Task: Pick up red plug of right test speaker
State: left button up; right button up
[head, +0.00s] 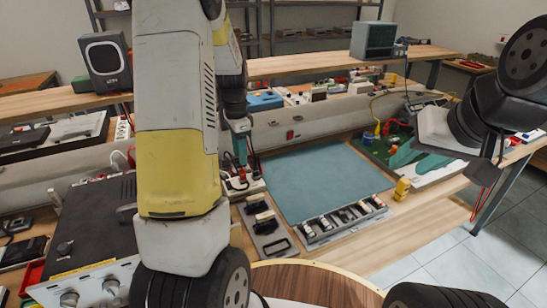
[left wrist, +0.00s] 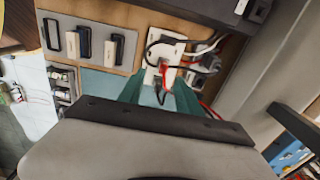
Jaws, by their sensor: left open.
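A red plug (left wrist: 165,68) sits on a white power strip (left wrist: 152,78) in the left wrist view, with black and white plugs and cables beside it. In the head view the red plug (head: 242,174) is small on the white strip. My left gripper (head: 240,150) points down over the strip. In the left wrist view its teal fingers (left wrist: 158,92) are apart, with the red plug seen between them; contact cannot be told. My right gripper (head: 425,155) hangs over the green board at the right; its finger gap is unclear. A dark speaker (head: 105,61) stands at the left.
A teal mat (head: 325,180) covers the middle of the bench. A parts tray (head: 342,222) and a black-handled holder (head: 265,228) lie in front of it. A grey box (head: 373,40) stands on the rear shelf. A grey panel (head: 290,128) rises behind the strip.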

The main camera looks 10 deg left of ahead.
aim_at(242, 171)
pick_arm(q)
jog(key=f, duration=0.5)
jog(key=w+f, duration=0.1)
jog(key=f, duration=0.2)
jog(key=shift+f, duration=0.25)
grip_shut()
